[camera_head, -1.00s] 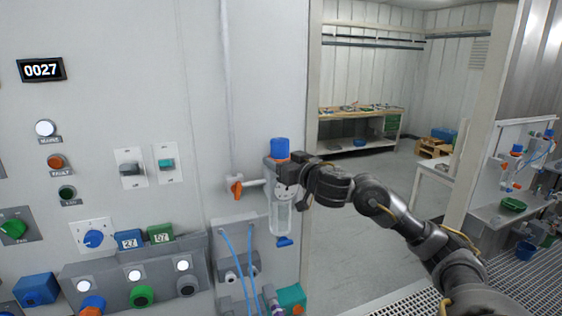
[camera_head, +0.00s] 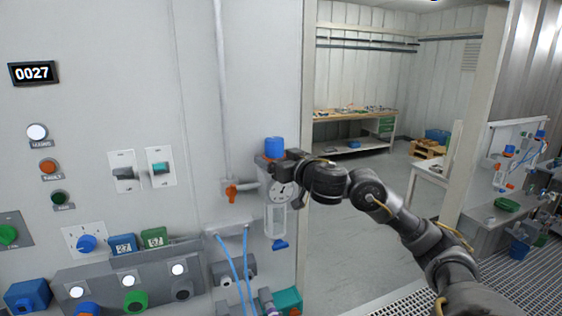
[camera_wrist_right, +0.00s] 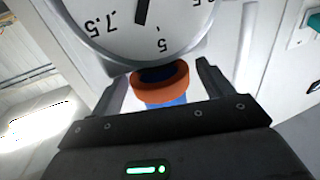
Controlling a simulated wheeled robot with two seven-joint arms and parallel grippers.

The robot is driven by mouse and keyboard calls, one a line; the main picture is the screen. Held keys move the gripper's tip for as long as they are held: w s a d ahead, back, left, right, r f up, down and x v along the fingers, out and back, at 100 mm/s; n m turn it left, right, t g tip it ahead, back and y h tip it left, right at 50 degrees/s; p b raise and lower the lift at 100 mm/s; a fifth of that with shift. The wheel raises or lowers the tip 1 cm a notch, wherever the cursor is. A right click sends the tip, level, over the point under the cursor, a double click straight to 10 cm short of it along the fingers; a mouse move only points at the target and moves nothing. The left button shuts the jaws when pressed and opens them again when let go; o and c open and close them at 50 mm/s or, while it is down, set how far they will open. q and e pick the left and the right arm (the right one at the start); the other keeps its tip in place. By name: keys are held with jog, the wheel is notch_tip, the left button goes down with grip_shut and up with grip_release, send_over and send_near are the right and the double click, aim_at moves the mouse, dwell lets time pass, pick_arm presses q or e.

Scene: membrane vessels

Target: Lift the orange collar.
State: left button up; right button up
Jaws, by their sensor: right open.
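The orange collar (camera_wrist_right: 161,77) is a thick ring just beneath the gauge in the right wrist view, around a blue part (camera_wrist_right: 165,97). In the head view my right gripper hides most or all of it, below the blue cap (camera_head: 274,147) of the clear vessel (camera_head: 276,222). My right gripper (camera_head: 270,166) is open at the top of the vessel. In the wrist view its two fingers stand on either side of the collar, with a visible gap on each side. My left gripper is not in view.
A round dial gauge (camera_head: 281,190) sits close to the collar. An orange-handled valve (camera_head: 231,193) joins the vessel's left side. Blue hoses (camera_head: 237,265) hang below left. A grey control panel (camera_head: 130,280) is at lower left. An open doorway lies right of the vessel.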

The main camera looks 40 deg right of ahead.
jog(key=s+b, duration=0.4)
jog(key=s, duration=0.6)
jog(key=shift+s+a, duration=0.25)
jog(key=shift+a, duration=0.15)
jog(key=shift+s, duration=0.1)
